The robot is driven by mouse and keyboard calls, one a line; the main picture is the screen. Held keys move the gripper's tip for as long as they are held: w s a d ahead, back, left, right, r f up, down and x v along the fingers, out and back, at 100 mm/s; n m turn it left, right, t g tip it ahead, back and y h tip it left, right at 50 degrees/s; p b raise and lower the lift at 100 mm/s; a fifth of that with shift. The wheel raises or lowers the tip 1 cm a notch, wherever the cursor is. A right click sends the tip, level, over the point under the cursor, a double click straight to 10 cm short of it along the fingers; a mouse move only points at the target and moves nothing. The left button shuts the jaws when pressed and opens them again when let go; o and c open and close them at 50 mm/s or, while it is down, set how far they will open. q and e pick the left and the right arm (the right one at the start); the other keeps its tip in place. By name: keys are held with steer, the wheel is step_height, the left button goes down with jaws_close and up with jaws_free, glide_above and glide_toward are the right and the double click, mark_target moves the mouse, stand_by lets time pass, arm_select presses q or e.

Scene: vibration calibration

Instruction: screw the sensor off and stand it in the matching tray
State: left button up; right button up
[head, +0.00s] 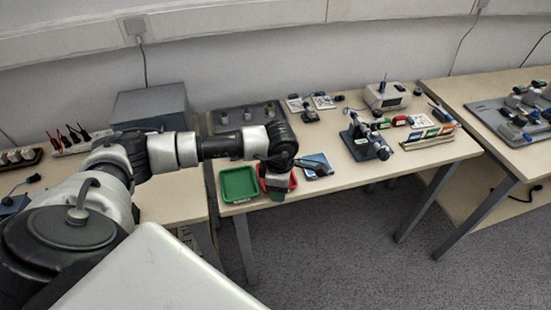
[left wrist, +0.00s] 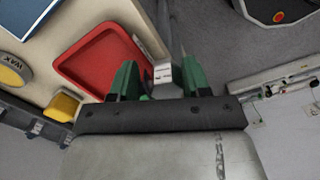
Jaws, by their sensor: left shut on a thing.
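My left gripper (head: 276,190) is over the front edge of the middle table, by the red tray (head: 293,182). In the left wrist view its green fingers (left wrist: 160,78) are shut on a small pale metallic sensor (left wrist: 162,72). The sensor appears beside the red tray (left wrist: 98,62), over the table's edge, with floor behind it. The red tray looks empty where it shows. The green tray (head: 238,184) sits just left of the red one. My right gripper is not in view.
A dark blue device with a cylinder (head: 366,138) stands on the right half of the table. A grey plate with knobs (head: 247,115) lies behind the trays. A blue mat (head: 317,164) is right of the red tray. A yellow block (left wrist: 64,106) shows in the left wrist view.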

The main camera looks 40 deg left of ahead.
arm_select(q)
steer(key=w+a+r+n, duration=0.1)
steer(key=n, duration=0.3)
steer(key=w+a+r+n+b, duration=0.1)
steer(key=w+a+n, duration=0.1)
steer(key=n, duration=0.1)
steer(key=w+a+n+b, duration=0.1)
steer(key=w+n, duration=0.1)
steer(key=n, duration=0.2)
steer(key=shift+w+a+r+n, duration=0.25)
steer(key=shift+a+r+n, duration=0.05)
steer(key=shift+a+r, duration=0.1)
steer(key=shift+w+a+r+n, duration=0.2)
steer(key=shift+w+n, duration=0.1)
steer(key=shift+n, duration=0.5)
step_height(320, 180, down, 3)
steer(key=shift+r+b, duration=0.2)
steer(key=shift+b, duration=0.9)
steer(key=shift+f, duration=0.4)
steer(key=shift+f+b, duration=0.7)
steer(key=shift+b, duration=0.05)
steer(key=shift+f, duration=0.15)
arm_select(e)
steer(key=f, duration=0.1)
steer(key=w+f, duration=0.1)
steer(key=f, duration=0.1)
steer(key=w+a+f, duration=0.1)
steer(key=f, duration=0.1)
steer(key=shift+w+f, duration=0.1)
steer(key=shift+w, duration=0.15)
